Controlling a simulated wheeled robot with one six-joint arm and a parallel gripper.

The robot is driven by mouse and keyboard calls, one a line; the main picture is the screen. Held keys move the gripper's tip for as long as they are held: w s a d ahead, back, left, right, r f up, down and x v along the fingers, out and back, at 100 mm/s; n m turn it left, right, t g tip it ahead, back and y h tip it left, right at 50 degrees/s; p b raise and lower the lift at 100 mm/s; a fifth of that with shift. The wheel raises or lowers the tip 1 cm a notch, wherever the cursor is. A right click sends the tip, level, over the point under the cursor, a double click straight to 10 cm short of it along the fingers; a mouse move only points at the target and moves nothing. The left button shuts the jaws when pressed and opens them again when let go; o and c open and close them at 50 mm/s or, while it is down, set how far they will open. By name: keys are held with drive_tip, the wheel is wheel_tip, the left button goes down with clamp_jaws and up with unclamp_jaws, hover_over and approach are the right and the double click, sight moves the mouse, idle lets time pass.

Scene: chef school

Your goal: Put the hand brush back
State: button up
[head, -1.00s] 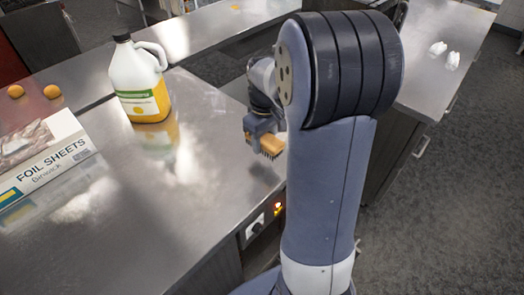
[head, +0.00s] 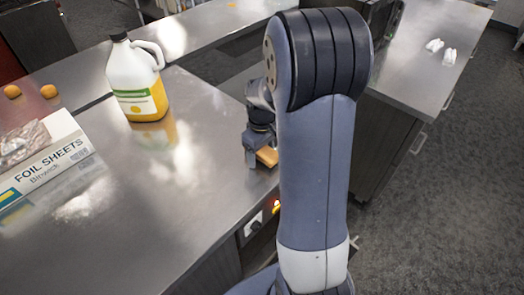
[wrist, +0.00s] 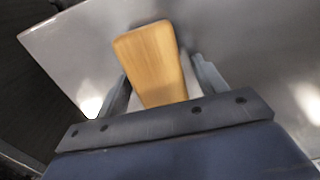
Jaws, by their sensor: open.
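The hand brush has a tan wooden back (head: 267,156) and sits at the right edge of the steel counter (head: 190,215), by the near corner. Its bristles are hidden now. My gripper (head: 257,160) is right at the brush, low over the counter and partly hidden by my own arm. In the wrist view, the wooden part of the brush (wrist: 153,60) lies between the two open fingers of my gripper (wrist: 163,80). A gap shows at the right finger; the left finger is close to the wood, and contact there is unclear.
A juice jug (head: 138,85) stands left of the gripper. A foil sheets box (head: 45,160) lies at the far left, with two round orange-brown items (head: 30,92) behind. Another counter (head: 420,60) holds two small white objects. The counter's front middle is clear.

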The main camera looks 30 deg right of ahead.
wheel_tip(320, 180, up, 12)
idle(0.6)
